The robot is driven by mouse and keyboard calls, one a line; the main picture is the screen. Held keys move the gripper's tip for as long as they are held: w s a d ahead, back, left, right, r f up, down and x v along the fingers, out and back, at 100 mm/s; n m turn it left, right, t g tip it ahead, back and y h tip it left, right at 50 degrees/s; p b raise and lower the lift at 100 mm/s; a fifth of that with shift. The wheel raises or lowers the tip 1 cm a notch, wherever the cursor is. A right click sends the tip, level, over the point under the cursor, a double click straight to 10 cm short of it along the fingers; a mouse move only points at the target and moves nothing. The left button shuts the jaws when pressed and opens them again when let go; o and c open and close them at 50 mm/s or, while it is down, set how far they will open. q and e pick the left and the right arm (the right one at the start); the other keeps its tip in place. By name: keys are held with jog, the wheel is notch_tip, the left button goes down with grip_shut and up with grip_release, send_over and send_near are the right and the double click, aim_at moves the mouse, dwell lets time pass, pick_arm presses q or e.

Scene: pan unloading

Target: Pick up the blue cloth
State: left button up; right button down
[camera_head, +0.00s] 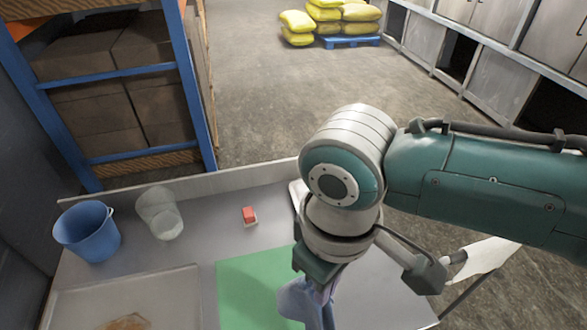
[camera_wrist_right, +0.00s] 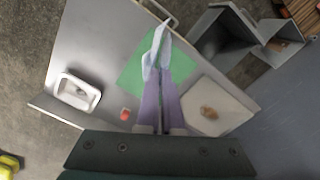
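The blue cloth (camera_head: 296,302) is pale blue and crumpled, low in the head view in front of the green mat's right edge. It also shows in the right wrist view (camera_wrist_right: 157,48), bunched at the fingertips with part of it stretching past them. My right gripper (camera_head: 322,296) points down, and its long purplish fingers are close together with the cloth between their tips in the wrist view (camera_wrist_right: 162,74). How far the cloth is above the table is hard to tell. My left gripper is not in view.
The grey table (camera_head: 190,262) holds a blue bucket (camera_head: 88,232), a clear container (camera_head: 161,214), a red block (camera_head: 249,215), a green mat (camera_head: 240,290) and a tray (camera_head: 75,305) with a brown item. A white dish (camera_wrist_right: 77,92) is at the wrist view's left. A blue-framed rack (camera_head: 185,85) stands behind.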

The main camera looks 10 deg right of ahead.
notch_tip(320, 180, up, 8)
jog(key=p, duration=0.8)
jog(key=shift+r, duration=0.15)
